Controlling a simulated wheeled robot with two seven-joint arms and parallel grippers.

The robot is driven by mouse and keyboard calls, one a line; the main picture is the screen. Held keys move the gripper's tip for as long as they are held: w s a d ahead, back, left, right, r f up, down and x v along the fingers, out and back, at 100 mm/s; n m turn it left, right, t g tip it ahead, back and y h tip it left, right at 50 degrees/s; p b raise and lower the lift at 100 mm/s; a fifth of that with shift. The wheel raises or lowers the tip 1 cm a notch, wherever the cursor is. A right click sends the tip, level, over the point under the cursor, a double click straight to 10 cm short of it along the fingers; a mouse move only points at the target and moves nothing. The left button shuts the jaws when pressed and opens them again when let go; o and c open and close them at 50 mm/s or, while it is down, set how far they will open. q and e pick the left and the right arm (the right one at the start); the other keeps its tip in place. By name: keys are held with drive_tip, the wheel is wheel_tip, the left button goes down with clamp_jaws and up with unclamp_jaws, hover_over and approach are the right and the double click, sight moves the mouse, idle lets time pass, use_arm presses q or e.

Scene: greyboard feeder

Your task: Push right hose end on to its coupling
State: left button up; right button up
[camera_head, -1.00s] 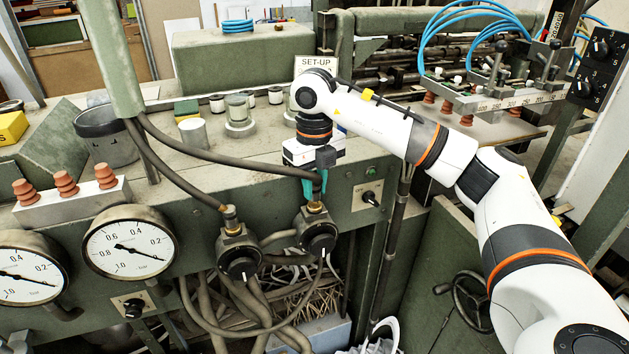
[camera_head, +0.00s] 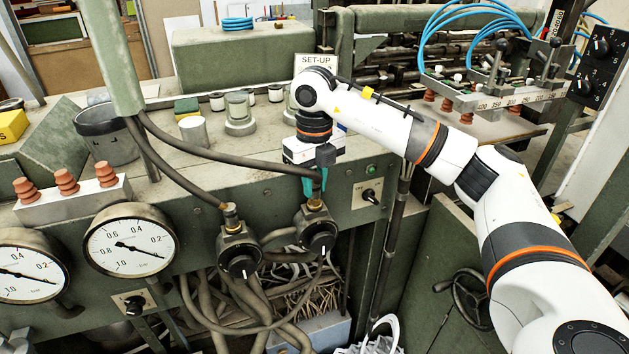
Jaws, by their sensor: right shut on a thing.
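The right hose (camera_head: 240,157) runs from the green post down to the right, and its end is in my right gripper (camera_head: 314,187). The gripper's teal fingers are shut on the hose end, pointing down. Directly below is the right coupling (camera_head: 315,205), a brass fitting on top of the right black valve (camera_head: 318,235). The hose end is in line with the coupling and close on it; the fingers hide whether it is seated. The left hose (camera_head: 180,175) ends at the left brass coupling (camera_head: 231,215), above the left valve (camera_head: 239,260). My left gripper is not in view.
Two pressure gauges (camera_head: 130,247) are on the panel to the left. A small switch plate (camera_head: 367,193) is just right of my gripper. The bench top (camera_head: 215,168) behind carries cups and a SET-UP sign (camera_head: 316,62). Loose hoses (camera_head: 250,310) hang below the valves.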

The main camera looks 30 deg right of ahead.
sight(314, 179)
drive_tip(key=shift+f+b, duration=0.4)
drive_tip(key=shift+f, duration=0.2)
idle(0.3)
drive_tip(key=o, duration=1)
drive_tip(key=shift+r, duration=0.1)
drive_tip(key=shift+r, duration=0.35)
wheel_tip(314, 179, up, 11)
drive_tip(key=shift+r+p, duration=0.1)
drive_tip(key=shift+p, duration=0.2)
